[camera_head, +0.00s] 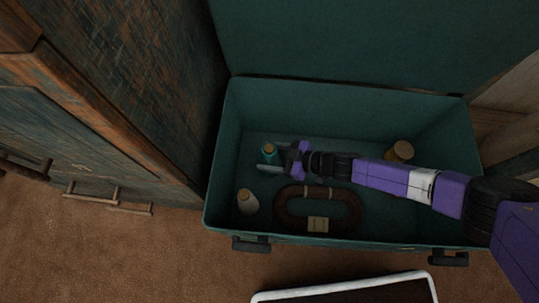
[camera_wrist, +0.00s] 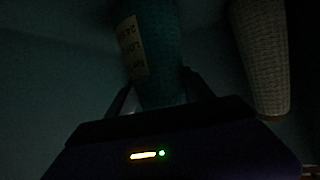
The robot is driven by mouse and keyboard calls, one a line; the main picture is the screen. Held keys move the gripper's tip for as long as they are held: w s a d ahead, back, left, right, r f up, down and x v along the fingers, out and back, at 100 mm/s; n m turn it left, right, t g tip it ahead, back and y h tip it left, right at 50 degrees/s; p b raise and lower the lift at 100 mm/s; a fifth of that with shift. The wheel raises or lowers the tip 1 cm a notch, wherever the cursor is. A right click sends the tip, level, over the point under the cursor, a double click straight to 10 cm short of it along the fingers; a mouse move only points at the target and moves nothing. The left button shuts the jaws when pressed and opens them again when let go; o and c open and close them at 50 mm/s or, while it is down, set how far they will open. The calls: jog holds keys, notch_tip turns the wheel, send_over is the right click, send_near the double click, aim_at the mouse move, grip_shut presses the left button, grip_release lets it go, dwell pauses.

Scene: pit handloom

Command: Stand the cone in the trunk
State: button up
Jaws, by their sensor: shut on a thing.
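A teal cone (camera_head: 269,153) with a tan top is inside the open green trunk (camera_head: 214,195), near its back left. My gripper (camera_head: 284,158) reaches into the trunk from the right and is shut on this cone. In the wrist view the teal cone (camera_wrist: 160,60) is between the fingers (camera_wrist: 160,95) and carries a yellowish label. The cone looks about upright. Whether its base touches the trunk floor I cannot tell. The trunk's lid (camera_head: 350,40) is up.
A brown coil (camera_head: 345,210) with a tag lies on the trunk floor. A tan-topped cone (camera_head: 399,152) is at the back right. A wooden cabinet (camera_head: 110,100) borders the left.

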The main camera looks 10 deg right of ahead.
jog(key=o, duration=1.6)
jog(key=shift+f, duration=0.1)
jog(key=shift+d+r, duration=0.15)
jog(key=shift+r, duration=0.05)
jog(key=p+v, duration=0.5)
jog(key=v, duration=0.6)
jog(key=shift+s+d, duration=0.25)
jog(key=shift+d, duration=0.05)
jog(key=shift+r, duration=0.15)
